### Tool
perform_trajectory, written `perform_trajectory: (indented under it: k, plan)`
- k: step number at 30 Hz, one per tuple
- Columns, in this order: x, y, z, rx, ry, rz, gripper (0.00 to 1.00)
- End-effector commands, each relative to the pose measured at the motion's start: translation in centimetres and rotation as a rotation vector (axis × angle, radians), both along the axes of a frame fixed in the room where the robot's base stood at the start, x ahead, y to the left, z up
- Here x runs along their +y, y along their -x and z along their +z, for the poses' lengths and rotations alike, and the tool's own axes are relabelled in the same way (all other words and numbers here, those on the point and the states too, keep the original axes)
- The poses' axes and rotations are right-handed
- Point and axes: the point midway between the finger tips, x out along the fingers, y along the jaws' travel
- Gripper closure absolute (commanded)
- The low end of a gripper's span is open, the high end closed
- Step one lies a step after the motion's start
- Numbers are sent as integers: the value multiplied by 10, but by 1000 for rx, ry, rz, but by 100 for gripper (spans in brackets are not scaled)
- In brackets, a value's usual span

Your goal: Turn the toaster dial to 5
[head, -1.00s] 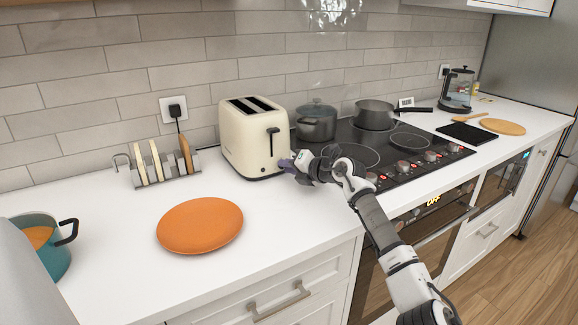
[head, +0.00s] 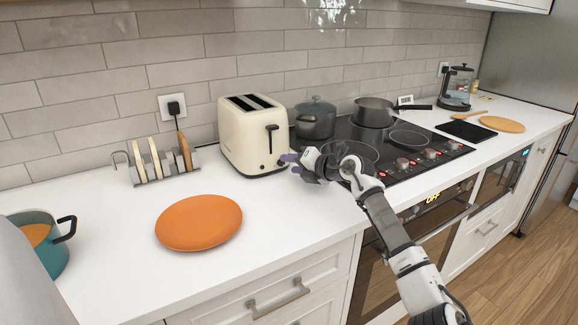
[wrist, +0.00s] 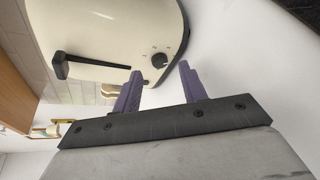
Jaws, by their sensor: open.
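The cream toaster (head: 245,135) stands on the white counter against the tiled wall, with a dark lever (head: 271,139) on its end face. In the wrist view the toaster (wrist: 115,30) appears turned on its side, with its lever (wrist: 62,66) at the left. The small black dial (wrist: 159,60) sits low on that face; its setting marks are too small to read. My gripper (head: 286,161) is at the toaster's lower right. Its purple fingers (wrist: 158,80) are open, one on either side of the dial in the picture and short of it, with nothing between them.
An orange plate (head: 199,222) lies in front of the toaster. A toast rack (head: 160,172) stands left. The black cooktop (head: 350,145) with pots is on the right, and a teal pot (head: 40,243) is at the left edge. The counter between plate and cooktop is clear.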

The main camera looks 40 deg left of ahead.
Motion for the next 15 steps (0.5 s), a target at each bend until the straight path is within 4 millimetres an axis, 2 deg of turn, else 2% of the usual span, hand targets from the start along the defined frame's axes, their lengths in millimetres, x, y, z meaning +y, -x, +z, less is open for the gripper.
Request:
perform_trajectory:
  k: [1, 9, 15]
  plan:
    - [-12, 0, 1, -4, -1, -4, 58]
    - [-71, 7, 19, -1, -1, -4, 58]
    - [-99, 11, 30, -2, -1, -2, 58]
